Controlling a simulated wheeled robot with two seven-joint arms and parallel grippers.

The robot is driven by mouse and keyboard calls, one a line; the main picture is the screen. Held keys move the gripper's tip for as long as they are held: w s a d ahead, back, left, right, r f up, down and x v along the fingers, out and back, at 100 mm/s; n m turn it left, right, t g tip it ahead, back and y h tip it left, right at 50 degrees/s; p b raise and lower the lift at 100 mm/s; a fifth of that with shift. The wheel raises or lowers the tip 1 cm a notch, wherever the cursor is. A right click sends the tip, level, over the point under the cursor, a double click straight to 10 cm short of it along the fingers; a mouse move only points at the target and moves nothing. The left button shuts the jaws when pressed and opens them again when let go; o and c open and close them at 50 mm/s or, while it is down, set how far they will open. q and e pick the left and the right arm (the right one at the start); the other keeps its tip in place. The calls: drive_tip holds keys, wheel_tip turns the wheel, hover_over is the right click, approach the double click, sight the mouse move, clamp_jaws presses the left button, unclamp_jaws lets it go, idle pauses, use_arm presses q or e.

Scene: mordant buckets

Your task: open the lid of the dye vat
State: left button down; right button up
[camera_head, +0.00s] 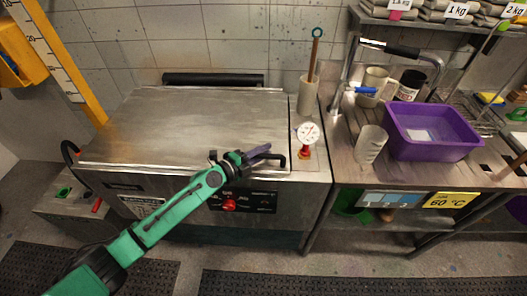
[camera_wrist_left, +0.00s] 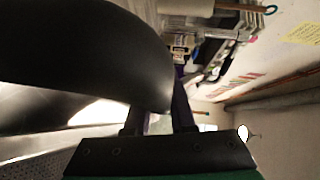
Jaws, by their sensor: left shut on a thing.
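The dye vat (camera_head: 125,181) is a wide steel box on the left of the head view. Its flat steel lid (camera_head: 190,125) lies level over the top, with no gap that I can make out. A black bar handle (camera_head: 281,160) runs along the lid's front edge, partly hidden by my gripper. My left gripper (camera_head: 262,155) is shut on the handle near its right end. In the left wrist view the handle (camera_wrist_left: 90,65) is large, dark and close, beside the fingers. My right gripper is in neither view.
The bench farther right carries a beige cup (camera_head: 370,145) and a purple tub (camera_head: 432,131). A black roll (camera_head: 213,80) lies behind the lid.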

use_arm(q)
drive_tip(key=shift+n+g+y, duration=0.3)
drive_tip(key=r+p, duration=0.1)
drive_tip(key=r, duration=0.1)
drive_tip(key=r+p, duration=0.1)
drive_tip(key=p, duration=0.1)
drive_tip(key=r+p, duration=0.2)
drive_tip(key=shift+w+r, duration=0.3)
drive_tip(key=shift+w, duration=0.05)
drive_tip(key=w+r+n+g, duration=0.1)
drive_tip(key=w+r, duration=0.3)
drive_tip(key=r, duration=0.5)
drive_tip(key=w+r+n+g+y, duration=0.1)
drive_tip(key=w+r+n+g, duration=0.1)
drive_tip(key=w+r, duration=0.3)
wheel_tip(320, 180, up, 4)
drive_tip(key=shift+w+r+g, duration=0.1)
drive_tip(key=shift+w+g, duration=0.05)
drive_tip(key=shift+g, duration=0.45)
